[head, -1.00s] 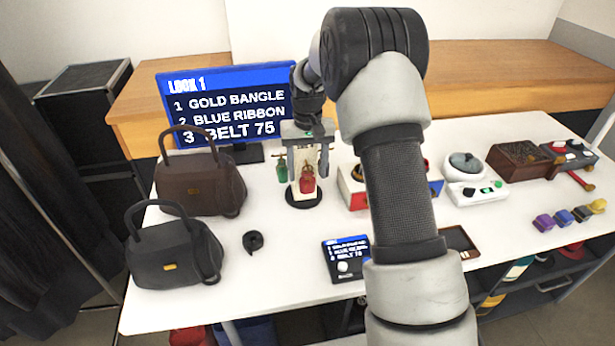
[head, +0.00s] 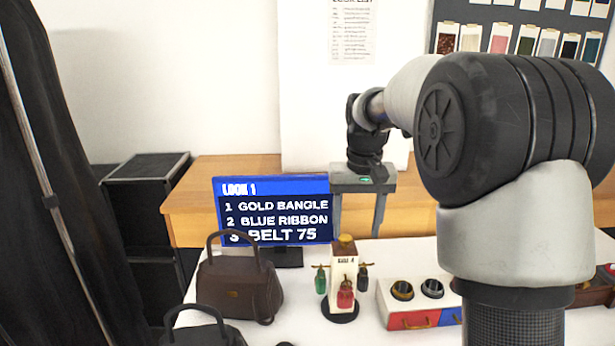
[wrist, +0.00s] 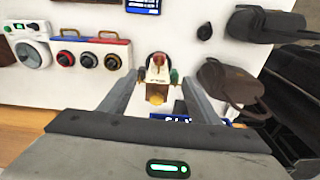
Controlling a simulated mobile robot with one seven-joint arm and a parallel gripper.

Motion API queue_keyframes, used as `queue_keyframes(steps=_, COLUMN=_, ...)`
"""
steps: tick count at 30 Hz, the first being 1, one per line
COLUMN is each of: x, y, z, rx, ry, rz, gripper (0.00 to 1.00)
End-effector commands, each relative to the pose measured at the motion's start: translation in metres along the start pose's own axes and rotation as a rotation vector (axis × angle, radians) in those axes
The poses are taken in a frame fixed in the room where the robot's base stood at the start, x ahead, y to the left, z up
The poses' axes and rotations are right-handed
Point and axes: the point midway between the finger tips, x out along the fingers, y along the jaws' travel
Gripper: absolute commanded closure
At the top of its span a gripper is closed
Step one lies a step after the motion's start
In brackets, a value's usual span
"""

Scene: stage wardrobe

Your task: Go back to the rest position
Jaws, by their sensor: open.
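My gripper (head: 358,230) is open and empty, its two fingers pointing down in the head view. It hangs in front of the wooden back ledge, above and behind a small white stand (head: 343,268) with green, red and dark bottle-like pieces hung on it. In the wrist view my gripper's fingers (wrist: 155,98) are spread apart, and the stand (wrist: 157,75) shows between and beyond them, with nothing held. My arm crosses the right side of the head view and hides part of the table there.
A screen (head: 273,210) reads "LOOK 1" with a list. A brown handbag (head: 238,290) and a dark handbag (head: 200,335) are at the left. A red-and-blue drawer box (head: 408,318) with round rings is right of the stand. Black cases (head: 150,210) stand behind left.

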Motion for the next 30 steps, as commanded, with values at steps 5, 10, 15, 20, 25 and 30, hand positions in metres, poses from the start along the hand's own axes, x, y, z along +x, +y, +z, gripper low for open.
queue_keyframes(steps=5, x=-0.091, y=0.004, z=0.069, rx=-0.015, ry=0.109, rz=-0.003, gripper=0.43)
queue_keyframes(steps=10, x=-0.138, y=0.008, z=0.139, rx=-0.029, ry=0.208, rz=-0.006, gripper=0.43)
queue_keyframes(steps=15, x=-0.159, y=0.012, z=0.205, rx=-0.041, ry=0.302, rz=-0.010, gripper=0.43)
queue_keyframes(steps=20, x=-0.158, y=0.014, z=0.246, rx=-0.049, ry=0.361, rz=-0.013, gripper=0.43)
queue_keyframes(steps=25, x=-0.153, y=0.015, z=0.263, rx=-0.053, ry=0.388, rz=-0.014, gripper=0.43)
queue_keyframes(steps=30, x=-0.151, y=0.015, z=0.265, rx=-0.053, ry=0.388, rz=-0.014, gripper=0.43)
